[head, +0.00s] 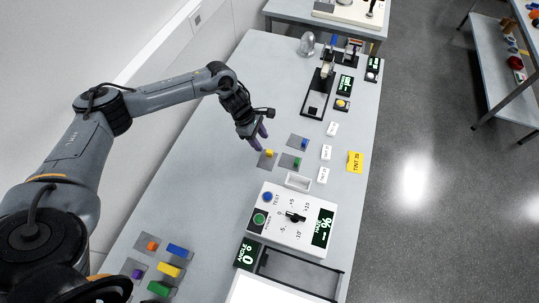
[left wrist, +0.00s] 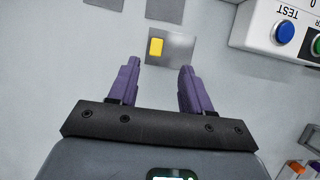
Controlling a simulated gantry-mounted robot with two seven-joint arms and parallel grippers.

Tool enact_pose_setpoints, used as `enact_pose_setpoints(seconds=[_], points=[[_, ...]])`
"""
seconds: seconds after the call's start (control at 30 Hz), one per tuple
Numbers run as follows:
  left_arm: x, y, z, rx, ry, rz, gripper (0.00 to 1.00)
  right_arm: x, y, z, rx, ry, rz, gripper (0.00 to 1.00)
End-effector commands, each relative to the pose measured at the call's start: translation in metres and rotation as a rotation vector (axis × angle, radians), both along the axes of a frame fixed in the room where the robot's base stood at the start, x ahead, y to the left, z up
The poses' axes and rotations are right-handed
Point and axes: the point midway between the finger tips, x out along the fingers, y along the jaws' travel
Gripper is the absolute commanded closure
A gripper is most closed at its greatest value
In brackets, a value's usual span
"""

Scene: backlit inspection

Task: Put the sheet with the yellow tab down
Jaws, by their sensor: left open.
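The grey sheet (head: 265,161) with the yellow tab (head: 269,153) lies on the pale table. The sheet also shows in the left wrist view (left wrist: 180,50), with its yellow tab (left wrist: 156,47) at its left side. My left gripper (head: 261,141) is open with purple fingers and sits close beside this sheet in the head view. In the left wrist view the open fingertips (left wrist: 160,66) lie at the near edge of the sheet, with nothing between them. Whether they touch the table I cannot tell. My right gripper is not in view.
Sheets with a blue tab (head: 304,143) and a green tab (head: 297,163) lie close by. A white control box (head: 290,235) with knob and buttons stands nearer. A small white tray (head: 298,181), white labels and a yellow card (head: 354,162) lie right. The table's left middle is clear.

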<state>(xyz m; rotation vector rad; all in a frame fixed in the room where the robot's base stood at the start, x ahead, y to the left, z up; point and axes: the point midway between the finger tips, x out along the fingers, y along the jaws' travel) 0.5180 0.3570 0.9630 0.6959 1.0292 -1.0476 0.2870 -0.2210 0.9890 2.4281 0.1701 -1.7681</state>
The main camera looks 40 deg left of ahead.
Motion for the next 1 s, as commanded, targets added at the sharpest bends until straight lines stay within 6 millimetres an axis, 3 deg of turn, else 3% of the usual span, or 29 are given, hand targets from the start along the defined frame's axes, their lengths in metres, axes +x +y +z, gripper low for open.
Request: enact_pose_setpoints(seconds=[0.37, 0.7, 1.0], points=[[0.005, -0.011, -0.024, 0.001, 0.001, 0.001, 0.51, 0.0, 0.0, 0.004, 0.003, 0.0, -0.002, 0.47], [0.015, -0.025, -0.06, 0.0, -0.001, 0.001, 0.51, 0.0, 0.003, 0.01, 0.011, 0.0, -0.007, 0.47], [0.016, -0.025, -0.064, 0.002, -0.002, 0.001, 0.51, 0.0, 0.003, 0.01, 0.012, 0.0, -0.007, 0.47]])
